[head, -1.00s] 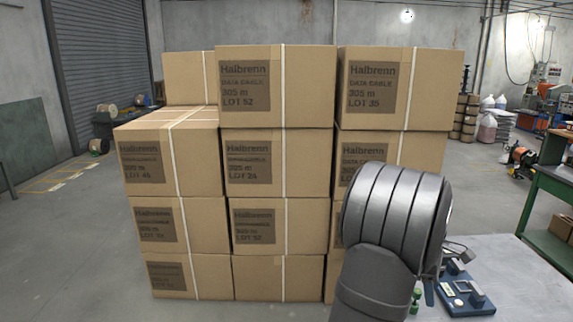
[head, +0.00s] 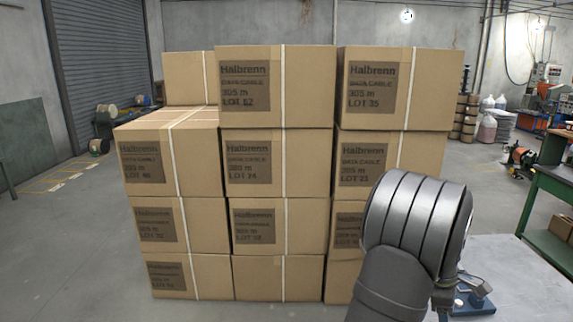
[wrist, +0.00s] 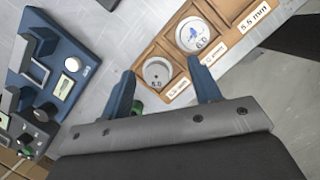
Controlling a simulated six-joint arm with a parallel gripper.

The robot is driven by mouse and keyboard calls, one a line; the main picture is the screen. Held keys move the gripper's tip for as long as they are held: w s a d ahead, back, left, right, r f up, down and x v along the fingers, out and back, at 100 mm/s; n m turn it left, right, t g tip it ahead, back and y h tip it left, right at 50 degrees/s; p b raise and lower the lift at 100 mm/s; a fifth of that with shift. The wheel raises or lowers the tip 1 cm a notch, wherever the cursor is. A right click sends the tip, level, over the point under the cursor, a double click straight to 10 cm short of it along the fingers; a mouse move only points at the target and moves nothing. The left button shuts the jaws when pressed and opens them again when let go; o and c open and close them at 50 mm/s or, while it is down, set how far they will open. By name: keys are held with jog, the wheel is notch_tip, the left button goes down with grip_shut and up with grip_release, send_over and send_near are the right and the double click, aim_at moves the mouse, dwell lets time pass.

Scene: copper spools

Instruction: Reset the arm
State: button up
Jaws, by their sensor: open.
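My gripper (wrist: 165,95) shows in the wrist view with its two blue fingers apart and nothing between them in its grip. Beyond the fingertips is a wooden tray (wrist: 160,40) with compartments holding two round pieces, a grey one (wrist: 157,72) marked 6.0 and a white-topped one (wrist: 195,37), also marked 6.0. The gripper looks apart from them, though the exact gap is hard to judge.
A tall stack of Halbrenn cartons (head: 275,165) stands before me, close to my arm. A green bench (head: 545,200) is at the right. Open floor lies left of the cartons.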

jog(key=s+d+r, duration=0.3)
jog(key=s+r, duration=0.2)
jog(key=s, duration=0.4)
jog(key=s+d, duration=0.7)
jog(key=d, duration=0.5)
jog(key=w+f, duration=0.2)
jog(key=w, duration=0.1)
jog(key=w+f, duration=0.3)
jog(key=w, duration=0.1)
jog(key=w+f, duration=0.3)
jog(key=w, duration=0.1)
jog(key=shift+w+d, duration=0.1)
jog(key=shift+w, duration=0.05)
jog(key=shift+f, duration=0.55)
jog(key=shift+r, duration=0.1)
